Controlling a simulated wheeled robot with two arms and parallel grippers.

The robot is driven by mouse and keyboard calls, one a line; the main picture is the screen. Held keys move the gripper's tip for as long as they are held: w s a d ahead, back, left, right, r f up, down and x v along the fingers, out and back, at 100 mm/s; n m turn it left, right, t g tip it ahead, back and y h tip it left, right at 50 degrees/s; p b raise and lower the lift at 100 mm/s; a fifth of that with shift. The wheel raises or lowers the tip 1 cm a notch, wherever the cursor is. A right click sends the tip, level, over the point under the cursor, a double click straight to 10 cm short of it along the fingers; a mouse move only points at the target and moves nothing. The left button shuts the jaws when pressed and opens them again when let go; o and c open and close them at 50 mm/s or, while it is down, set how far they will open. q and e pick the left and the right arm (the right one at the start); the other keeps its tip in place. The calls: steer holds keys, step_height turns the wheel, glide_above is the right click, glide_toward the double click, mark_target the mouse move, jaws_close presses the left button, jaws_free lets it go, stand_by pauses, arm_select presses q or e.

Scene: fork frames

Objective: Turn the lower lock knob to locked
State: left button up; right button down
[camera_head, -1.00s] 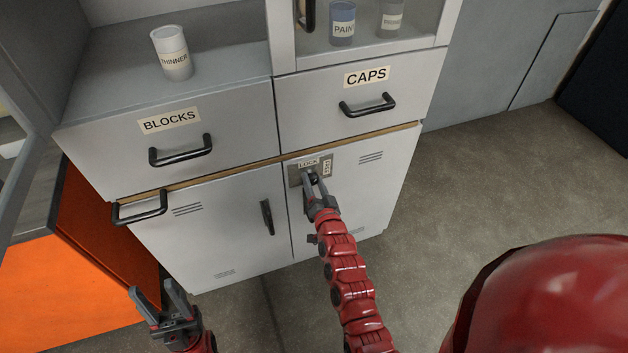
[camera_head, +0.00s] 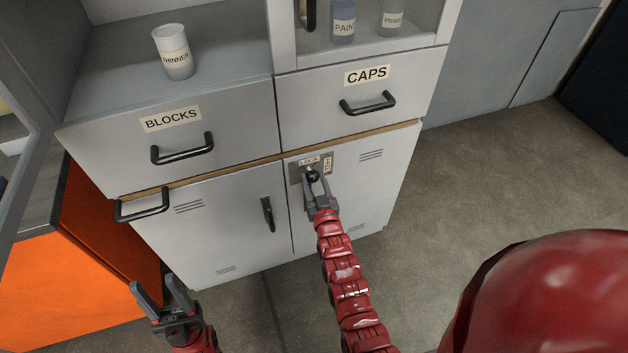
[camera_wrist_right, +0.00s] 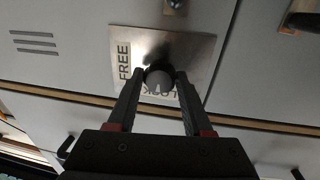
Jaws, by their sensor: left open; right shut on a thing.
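The dark round lock knob (camera_head: 313,175) sits on a metal plate (camera_head: 296,172) at the top left of the lower right cabinet door. The plate has a LOCK label (camera_head: 309,160) above the knob and a FREE label (camera_head: 327,163) to its right. My right gripper (camera_head: 314,178) is shut on the knob. In the right wrist view the knob (camera_wrist_right: 159,77) lies between both fingertips, with a small pale mark on its LOCK-label side; the fingers partly hide that label. My left gripper (camera_head: 154,284) is open and empty, low at the left, apart from the cabinet.
Above are the BLOCKS drawer (camera_head: 195,120) and the CAPS drawer (camera_head: 400,90), with protruding handles. The lower left door has a dark handle (camera_head: 267,213). A THINNER cup (camera_head: 174,55) stands on the upper shelf. An orange panel (camera_head: 70,290) is at the left. Floor at right is clear.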

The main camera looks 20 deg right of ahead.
steer(key=shift+f, duration=0.1)
stand_by(0.3)
steer(key=shift+c, duration=1.5)
jaws_free()
steer(key=s+a, duration=0.1)
steer(key=s, duration=1.6)
steer(key=shift+s+a, duration=0.15)
steer(key=shift+a, duration=0.05)
